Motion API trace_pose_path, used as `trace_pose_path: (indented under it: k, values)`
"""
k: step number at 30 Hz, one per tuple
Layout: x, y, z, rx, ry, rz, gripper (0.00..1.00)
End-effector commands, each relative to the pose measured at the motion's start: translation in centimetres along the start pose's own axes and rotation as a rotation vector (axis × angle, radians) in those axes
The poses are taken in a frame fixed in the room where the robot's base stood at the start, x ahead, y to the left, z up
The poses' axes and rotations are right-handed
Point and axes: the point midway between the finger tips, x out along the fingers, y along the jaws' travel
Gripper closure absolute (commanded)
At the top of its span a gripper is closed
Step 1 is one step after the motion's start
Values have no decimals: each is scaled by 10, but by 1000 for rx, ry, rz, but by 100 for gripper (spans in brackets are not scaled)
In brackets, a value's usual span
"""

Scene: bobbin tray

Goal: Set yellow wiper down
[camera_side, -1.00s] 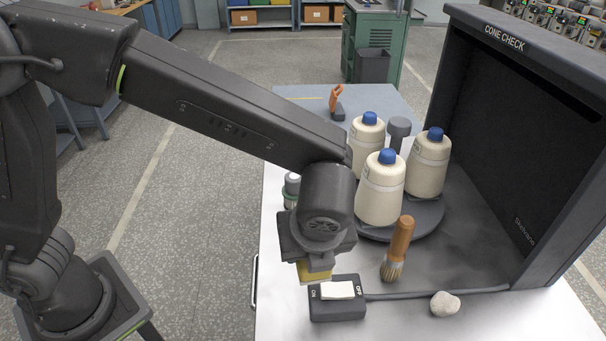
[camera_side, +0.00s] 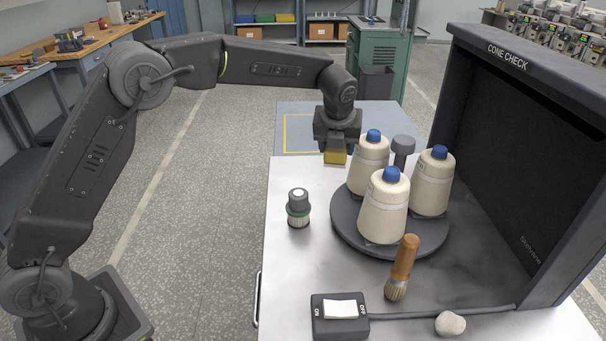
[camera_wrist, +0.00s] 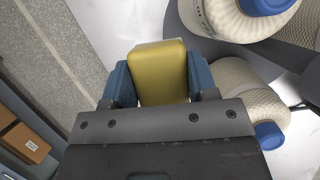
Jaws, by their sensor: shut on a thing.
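The yellow wiper (camera_side: 335,156) is a small yellow block held in my gripper (camera_side: 337,145). In the wrist view the wiper (camera_wrist: 162,75) sits between two blue fingers, which press on its sides. In the side view my gripper is at the far end of the steel table, left of the rear cone and by the near edge of the blue mat (camera_side: 297,112). A yellow outline is marked on the mat. The gap under the wiper cannot be judged clearly.
Cream cones (camera_side: 384,213) with blue tops stand on a dark turntable (camera_side: 346,222) close to my gripper. A green-grey canister (camera_side: 298,208), a brush (camera_side: 403,265), a switch box (camera_side: 325,326) and the black CONE CHECK booth (camera_side: 480,150) are around. The left table strip is mostly clear.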

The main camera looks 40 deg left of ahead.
Motion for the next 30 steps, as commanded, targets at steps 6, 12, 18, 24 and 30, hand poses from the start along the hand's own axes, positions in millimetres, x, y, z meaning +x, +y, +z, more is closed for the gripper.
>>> trace_pose_path:
  k: [6,12,18,24,30]
  values:
    - [35,48,80,78,-1,-34,76]
    - [51,80,118,131,0,-54,76]
    - [65,102,138,165,4,-66,76]
    - [100,100,122,166,4,-65,76]
    - [127,100,110,165,3,-66,76]
